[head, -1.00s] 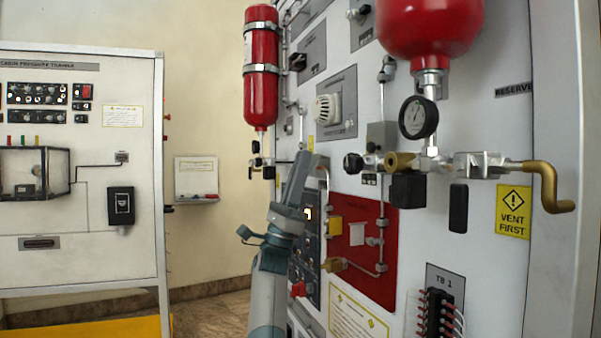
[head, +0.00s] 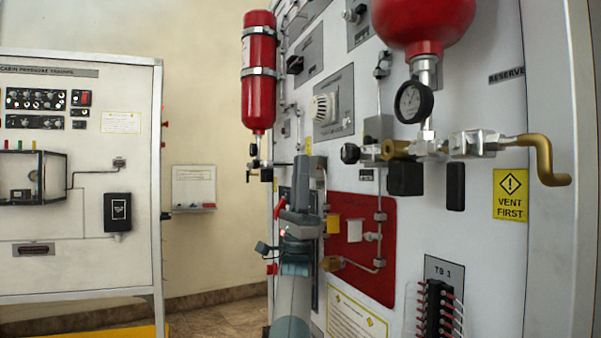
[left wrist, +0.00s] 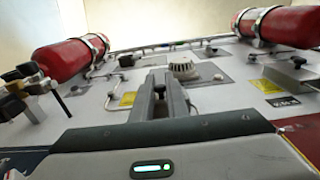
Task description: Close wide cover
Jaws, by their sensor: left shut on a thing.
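My left gripper (head: 308,163) points upward in front of the grey trainer panel (head: 465,220). I cannot pick out the wide cover for sure in either view. My left forearm and wrist hide the lower left part of the panel. My right gripper is not in view.
A red cylinder (head: 258,75) hangs left of the gripper, with a red bottle (head: 420,20) at upper right. A gauge (head: 412,103) and brass crank handle (head: 545,160) stick out on the right. A red plate (head: 370,245) lies right of my wrist. Open floor shows left.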

